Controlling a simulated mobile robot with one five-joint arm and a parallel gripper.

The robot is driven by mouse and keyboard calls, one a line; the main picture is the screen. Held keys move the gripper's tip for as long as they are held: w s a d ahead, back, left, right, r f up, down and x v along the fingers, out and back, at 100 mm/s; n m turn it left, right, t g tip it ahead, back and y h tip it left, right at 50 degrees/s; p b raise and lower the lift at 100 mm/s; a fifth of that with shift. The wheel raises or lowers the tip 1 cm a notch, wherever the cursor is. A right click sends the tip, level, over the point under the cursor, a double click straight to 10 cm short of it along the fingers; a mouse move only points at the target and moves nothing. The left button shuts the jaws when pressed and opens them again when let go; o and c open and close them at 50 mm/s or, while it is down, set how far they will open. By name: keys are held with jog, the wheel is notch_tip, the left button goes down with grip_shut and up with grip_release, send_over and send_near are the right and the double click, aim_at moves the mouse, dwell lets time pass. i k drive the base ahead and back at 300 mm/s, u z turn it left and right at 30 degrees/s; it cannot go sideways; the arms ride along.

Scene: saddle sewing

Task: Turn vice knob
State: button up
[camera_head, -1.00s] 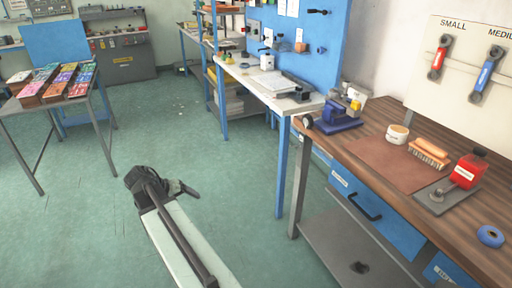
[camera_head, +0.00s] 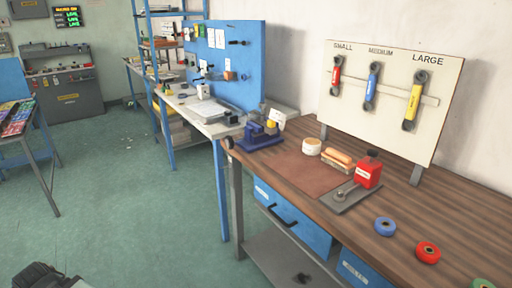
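A small blue vice (camera_head: 258,138) sits at the far left corner of the wooden workbench (camera_head: 385,215). A dark round knob (camera_head: 228,143) shows at the bench's left edge beside the vice; I cannot tell how it joins the vice. My gripper (camera_head: 42,276) shows only as a dark shape at the bottom left edge, cut off by the frame. It is over the floor, well apart from the vice and empty as far as I see. Its fingers are not clear.
A wrench board (camera_head: 390,100) stands behind. Blue drawers (camera_head: 292,220) are below. Green floor (camera_head: 145,215) is free at left.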

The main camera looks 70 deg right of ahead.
aim_at(229, 142)
jog(key=k, duration=0.45)
jog(key=z, duration=0.65)
jog(key=i, duration=1.25)
jog(key=u, duration=0.65)
